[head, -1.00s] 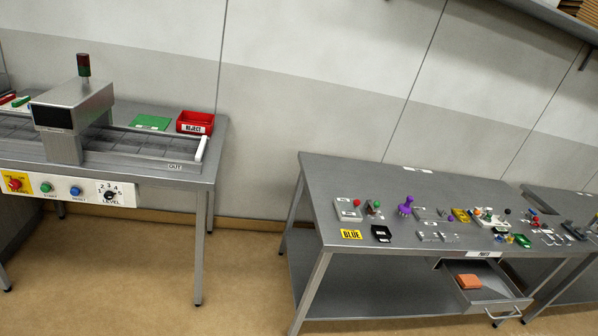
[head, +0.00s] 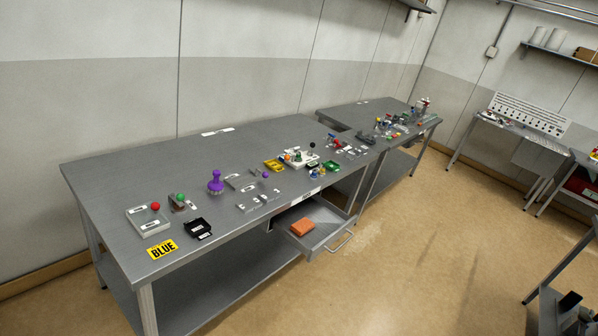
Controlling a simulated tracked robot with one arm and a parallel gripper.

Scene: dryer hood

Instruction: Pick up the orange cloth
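The orange cloth (head: 302,227) looks like a small folded block. It lies in an open grey drawer (head: 327,236) that sticks out from the front of a metal workbench (head: 120,180). The drawer's handle (head: 340,243) faces the front right. The cloth lies near the bench side of the drawer, and its top is uncovered. My gripper is not in view, so I cannot see its state.
A second bench (head: 345,115) stands beyond. The brown floor (head: 400,250) in front of the drawer is clear.

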